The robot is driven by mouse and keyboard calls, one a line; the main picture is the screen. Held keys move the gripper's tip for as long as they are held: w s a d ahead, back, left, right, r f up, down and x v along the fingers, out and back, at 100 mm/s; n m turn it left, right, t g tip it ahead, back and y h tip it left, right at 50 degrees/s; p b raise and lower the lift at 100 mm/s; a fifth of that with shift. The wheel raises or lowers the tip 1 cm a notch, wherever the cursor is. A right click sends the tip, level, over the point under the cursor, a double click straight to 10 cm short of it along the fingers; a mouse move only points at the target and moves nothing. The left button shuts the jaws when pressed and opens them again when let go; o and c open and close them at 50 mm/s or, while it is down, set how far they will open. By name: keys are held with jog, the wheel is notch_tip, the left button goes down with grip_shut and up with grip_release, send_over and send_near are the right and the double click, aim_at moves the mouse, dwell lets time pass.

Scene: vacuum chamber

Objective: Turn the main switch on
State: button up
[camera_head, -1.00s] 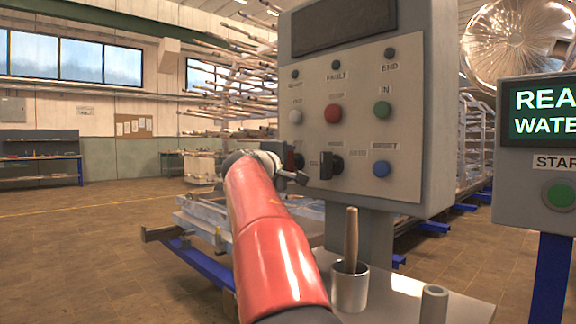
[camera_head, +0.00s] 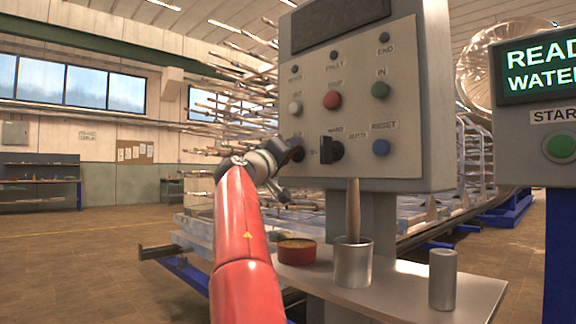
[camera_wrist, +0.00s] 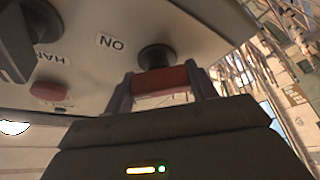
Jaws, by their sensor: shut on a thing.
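The main switch is at the lower left of the grey control panel (camera_head: 408,60). In the wrist view its red handle (camera_wrist: 165,80) sits on a round black base (camera_wrist: 156,56), with an "ON" label (camera_wrist: 111,42) to the left. My gripper (camera_wrist: 162,88) is shut on the red handle, one finger on each side. In the head view my gripper (camera_head: 290,160) is at the panel's lower left, and it and my wrist largely hide the switch. I cannot tell the switch's exact angle.
A black selector knob (camera_head: 333,150) is just right of the switch. Buttons sit above and to the right. Below, a shelf (camera_head: 410,290) holds a red tin (camera_head: 297,252), a metal cup (camera_head: 352,265) with a wooden handle, and a metal cylinder (camera_head: 443,280).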

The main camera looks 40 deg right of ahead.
jog(key=m+g, duration=0.1)
jog(key=m, duration=0.2)
jog(key=m+g+h, duration=0.1)
jog(key=m, duration=0.2)
jog(key=shift+w+h, duration=0.1)
jog(key=shift+h, duration=0.2)
jog(key=shift+m+g+h+p, duration=0.25)
jog(key=shift+m+g, duration=0.55)
jog(key=shift+m, duration=0.7)
jog(key=shift+m+g+h+p, duration=0.2)
jog(key=shift+m+g, duration=0.6)
jog(key=shift+m, duration=1)
jog(key=o, duration=1)
jog(key=b+v, duration=0.5)
jog(key=v, duration=0.2)
jog(key=shift+a+f, duration=0.15)
jog(key=shift+a, duration=0.25)
